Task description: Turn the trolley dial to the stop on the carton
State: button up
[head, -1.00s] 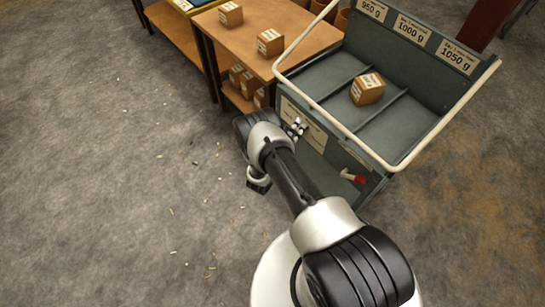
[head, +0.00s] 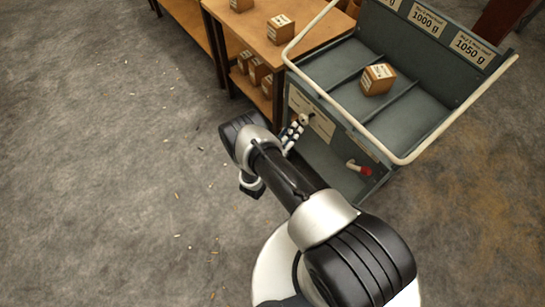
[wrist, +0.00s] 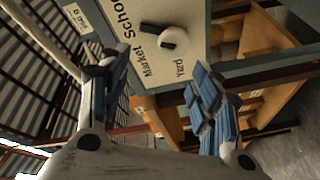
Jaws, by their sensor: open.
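The trolley (head: 345,185) is grey-green with a pale tubular rail. Its dial is a pale round knob (wrist: 173,42) on a cream panel (wrist: 205,25) marked School, Market and Yard. A dark-edged pointer sticks out leftward in the wrist view; which stop it marks I cannot tell. The knob also shows in the head view (head: 305,119). My gripper (head: 292,134) is open and empty, just in front of the panel. In the wrist view its blue-padded fingers (wrist: 162,80) stand apart, with the knob ahead between them. The carton (head: 378,79) sits in a trolley bay; its label is too small to read.
A red-tipped lever (head: 360,168) is on the trolley's front, right of the dial. A wooden table (head: 250,25) with several cartons stands close on the left. Weight labels line the trolley's back. Floor at left is open, with scattered small bits.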

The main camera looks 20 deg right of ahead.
jog(key=s+a+f, duration=0.3)
jog(key=s+a, duration=0.3)
jog(key=a, duration=0.3)
jog(key=shift+f, duration=0.2)
dwell(0.7)
dwell(0.5)
